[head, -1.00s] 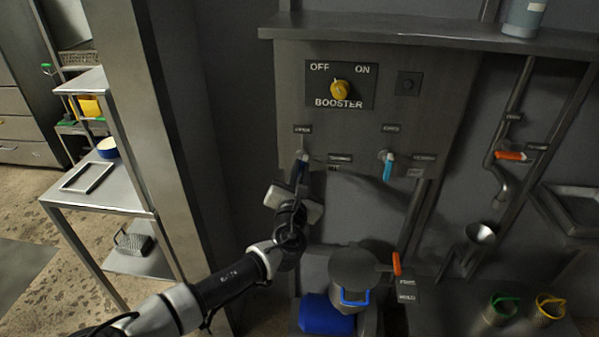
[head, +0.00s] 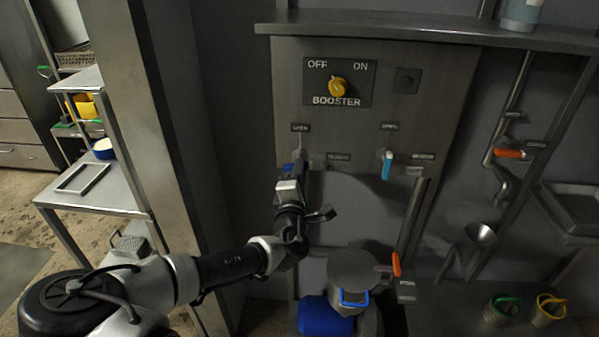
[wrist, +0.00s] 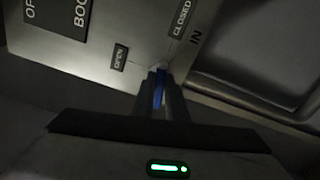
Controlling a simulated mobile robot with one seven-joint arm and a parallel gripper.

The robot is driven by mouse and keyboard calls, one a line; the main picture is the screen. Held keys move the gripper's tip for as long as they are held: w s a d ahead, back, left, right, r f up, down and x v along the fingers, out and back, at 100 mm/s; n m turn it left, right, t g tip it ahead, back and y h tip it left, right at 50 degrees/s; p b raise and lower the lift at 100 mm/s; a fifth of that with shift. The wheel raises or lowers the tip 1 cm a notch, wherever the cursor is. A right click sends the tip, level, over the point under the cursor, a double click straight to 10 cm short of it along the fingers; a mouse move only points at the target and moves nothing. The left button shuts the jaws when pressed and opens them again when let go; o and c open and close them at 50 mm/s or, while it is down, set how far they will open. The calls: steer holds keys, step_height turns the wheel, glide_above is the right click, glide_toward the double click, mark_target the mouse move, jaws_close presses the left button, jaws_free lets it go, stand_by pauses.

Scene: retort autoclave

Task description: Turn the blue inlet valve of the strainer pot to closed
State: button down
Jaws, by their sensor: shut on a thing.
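The blue inlet valve has a dark blue handle, seen between my fingers in the wrist view (wrist: 158,92) and partly in the head view (head: 288,168). My gripper (wrist: 160,88) is shut on this handle, below its pivot on the grey panel (head: 291,80). The handle points roughly downward, partly hidden by the fingers. The OPEN label (wrist: 120,57) is at upper left of the valve and the CLOSED label (wrist: 181,18) at upper right in the wrist view. The strainer pot (head: 357,270) stands below.
A light-blue-handled valve (head: 387,165) is to the right on the panel. An orange-handled valve (head: 510,153) is on the right pipe. The yellow booster knob (head: 338,87) is above. An orange lever (head: 396,264) is beside the pot; a blue object (head: 325,318) is below.

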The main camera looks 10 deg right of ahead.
steer(key=shift+w+m, duration=0.1)
steer(key=shift+m, duration=1.1)
steer(key=shift+r, duration=0.1)
steer(key=c, duration=1.8)
jaws_free()
steer(key=shift+o, duration=0.2)
steer(key=p+v, duration=0.7)
steer(key=v, duration=1)
steer(key=shift+s, duration=0.2)
